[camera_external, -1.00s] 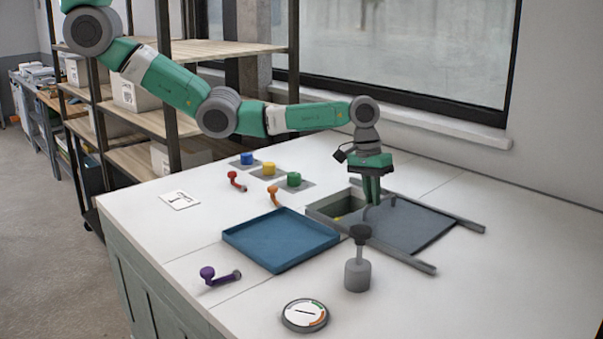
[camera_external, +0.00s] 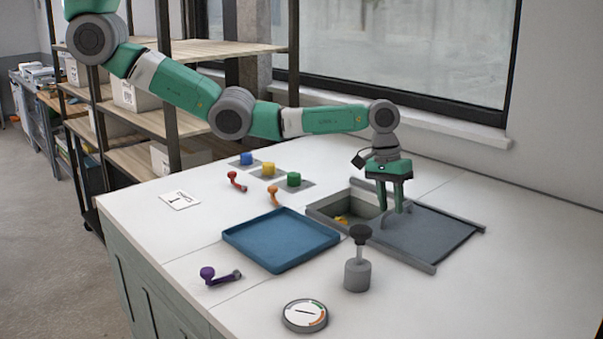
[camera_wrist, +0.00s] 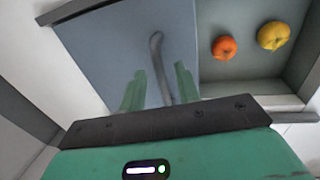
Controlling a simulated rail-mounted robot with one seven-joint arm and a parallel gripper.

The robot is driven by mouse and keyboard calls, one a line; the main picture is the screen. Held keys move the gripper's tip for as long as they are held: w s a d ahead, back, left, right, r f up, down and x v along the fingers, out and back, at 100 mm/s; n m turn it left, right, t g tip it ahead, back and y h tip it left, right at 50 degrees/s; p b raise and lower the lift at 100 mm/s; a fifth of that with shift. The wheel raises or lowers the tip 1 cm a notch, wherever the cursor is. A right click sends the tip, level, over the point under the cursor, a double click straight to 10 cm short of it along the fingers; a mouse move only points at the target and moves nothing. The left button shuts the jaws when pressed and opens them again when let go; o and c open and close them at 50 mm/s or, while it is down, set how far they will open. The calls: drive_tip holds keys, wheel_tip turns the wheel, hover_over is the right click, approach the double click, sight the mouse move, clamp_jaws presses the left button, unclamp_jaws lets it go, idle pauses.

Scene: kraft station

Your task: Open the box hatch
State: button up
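The box hatch (camera_external: 440,238) is a flat grey sliding panel between two rails, slid to the right and leaving the left part of the box (camera_external: 325,214) uncovered. My gripper (camera_external: 390,207) points down over the hatch near the opening. In the wrist view, its two green fingers (camera_wrist: 160,70) stand apart on either side of the handle, with gaps visible; contact cannot be told. An orange fruit (camera_wrist: 225,47) and a yellow fruit (camera_wrist: 272,35) lie inside the box.
A blue tray (camera_external: 281,240) lies left of the box. A grey plunger-like post (camera_external: 357,273) and a round dial (camera_external: 304,315) stand in front. Coloured buttons (camera_external: 268,170) and small red, orange and purple levers (camera_external: 220,275) are on the left. The right table front is clear.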

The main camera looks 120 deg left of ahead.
wheel_tip(320, 180, up, 8)
drive_tip(key=s, duration=0.1)
drive_tip(key=shift+s+a+f, duration=0.2)
idle(0.5)
drive_tip(key=w+d+r+m+t+y+p, duration=0.1)
drive_tip(key=w+d+r+m+t+p, duration=0.1)
drive_tip(key=w+d+r+t, duration=0.3)
drive_tip(key=w+d+r+m+y+p, duration=0.1)
drive_tip(key=w+d+r+m+p, duration=0.15)
drive_tip(key=r, duration=0.45)
drive_tip(key=d+r+m+t+p, duration=0.15)
drive_tip(key=d+r+t, duration=0.35)
drive_tip(key=r, duration=0.5)
drive_tip(key=d+r+m+t+p, duration=0.1)
drive_tip(key=d+r+m+t, duration=0.15)
drive_tip(key=d+r, duration=0.55)
drive_tip(key=s+d+r+m+t+p, duration=0.2)
drive_tip(key=s+d+r+t, duration=0.3)
drive_tip(key=s+r, duration=0.5)
drive_tip(key=s+d+r+m+t+h+p, duration=0.1)
drive_tip(key=s+d+r+m+t, duration=0.3)
drive_tip(key=s+r, duration=0.7)
wheel_tip(320, 180, up, 6)
drive_tip(key=d+t, duration=0.1)
drive_tip(key=d, duration=0.1)
drive_tip(key=shift+s+d+p, duration=0.3)
drive_tip(key=shift+d+p, duration=0.05)
drive_tip(key=shift+d, duration=0.05)
